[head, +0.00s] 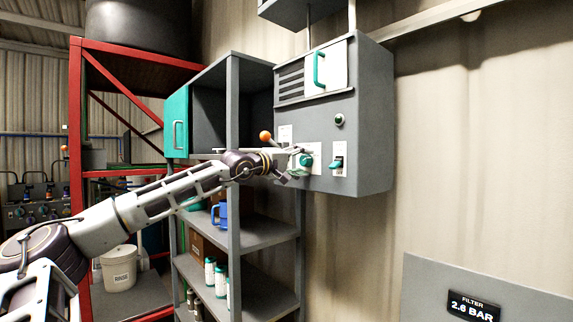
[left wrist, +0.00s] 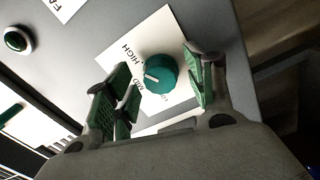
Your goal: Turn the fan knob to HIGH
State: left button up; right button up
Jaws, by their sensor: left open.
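The fan knob (head: 306,160) is a round teal knob on a white plate on the front of the grey wall cabinet (head: 365,130). In the left wrist view the knob (left wrist: 162,73) has a white pointer, and HIGH and MID are printed beside it; a third label is partly hidden. The pointer seems to face MID. My left gripper (head: 289,166) is at the panel, beside the knob in the head view. In the wrist view the open left gripper (left wrist: 161,88) has its green-padded fingers on either side of the knob, with no clear contact. My right gripper is not in view.
An orange-ball lever (head: 265,137) stands close to my left wrist. The grey shelf (head: 233,180) is left of the cabinet, behind my arm.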

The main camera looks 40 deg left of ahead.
pick_arm(q)
jog(key=shift+s+a, duration=0.2)
jog(key=shift+s, duration=0.3)
jog(key=shift+s+a, duration=0.2)
jog(key=shift+s, duration=0.3)
jog(key=shift+s+d, duration=0.35)
jog(key=shift+s, duration=0.35)
jog(key=shift+s, duration=0.35)
jog(key=shift+s, duration=0.3)
send_near(304, 161)
jog(key=shift+s, duration=1.15)
jog(key=shift+s+a+f, duration=0.15)
jog(key=shift+s+a, duration=0.1)
jog(key=shift+s, duration=0.1)
dwell(0.6)
